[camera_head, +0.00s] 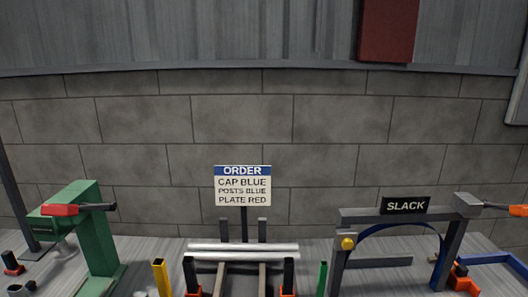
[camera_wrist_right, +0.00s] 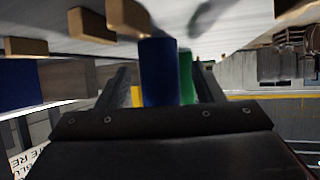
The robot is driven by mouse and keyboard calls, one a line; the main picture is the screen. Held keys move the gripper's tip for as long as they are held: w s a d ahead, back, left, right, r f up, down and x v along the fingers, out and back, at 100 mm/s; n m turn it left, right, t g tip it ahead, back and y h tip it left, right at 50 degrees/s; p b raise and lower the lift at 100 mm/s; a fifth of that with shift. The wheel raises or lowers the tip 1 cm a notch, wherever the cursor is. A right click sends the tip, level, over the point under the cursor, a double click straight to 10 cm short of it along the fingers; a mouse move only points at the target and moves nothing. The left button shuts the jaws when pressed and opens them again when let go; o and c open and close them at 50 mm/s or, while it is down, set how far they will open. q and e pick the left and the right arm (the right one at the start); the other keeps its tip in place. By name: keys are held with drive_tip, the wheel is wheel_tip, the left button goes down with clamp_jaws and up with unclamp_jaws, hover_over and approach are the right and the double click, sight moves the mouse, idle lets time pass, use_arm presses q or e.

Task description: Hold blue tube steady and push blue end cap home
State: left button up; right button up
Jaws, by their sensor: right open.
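In the right wrist view a dark blue upright piece (camera_wrist_right: 160,72), which looks like the blue tube, stands between the two dark fingers of my right gripper (camera_wrist_right: 162,80). The fingers are apart, and I cannot tell how far the blue piece reaches between them. A green tube (camera_wrist_right: 186,76) shows just beside it, and it also shows in the head view (camera_head: 322,278). I cannot make out the blue tube or the blue end cap for sure in the head view. Neither gripper can be made out in the head view.
In the head view an order sign (camera_head: 243,185) stands behind silver bars (camera_head: 243,248) on a rack. A yellow tube (camera_head: 161,277) stands left. A green press (camera_head: 92,235) is far left. A slack gauge frame (camera_head: 340,255) with a blue band (camera_head: 385,229) is right.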

drive_tip(key=shift+d, duration=0.1)
drive_tip(key=v, duration=1.1)
drive_tip(key=shift+s+d, duration=0.2)
drive_tip(key=shift+d, duration=0.1)
drive_tip(key=s+d+f+m+h, duration=0.4)
drive_tip(key=s+d+m+h, duration=0.2)
drive_tip(key=s+d, duration=0.3)
drive_tip(key=s+d+r+m+h, duration=0.4)
drive_tip(key=s+d+m+h, duration=0.45)
drive_tip(key=s, duration=0.55)
drive_tip(key=d+f+g+y, duration=0.1)
drive_tip(key=d+f, duration=0.1)
drive_tip(key=f, duration=1.1)
drive_tip(key=d+f+y, duration=0.1)
drive_tip(key=d+f, duration=0.1)
drive_tip(key=f, duration=1)
drive_tip(key=s+a+f+g, duration=0.1)
drive_tip(key=s+a+f, duration=0.1)
drive_tip(key=s+f, duration=1.3)
drive_tip(key=shift+f+m, duration=0.35)
drive_tip(key=shift+f, duration=0.15)
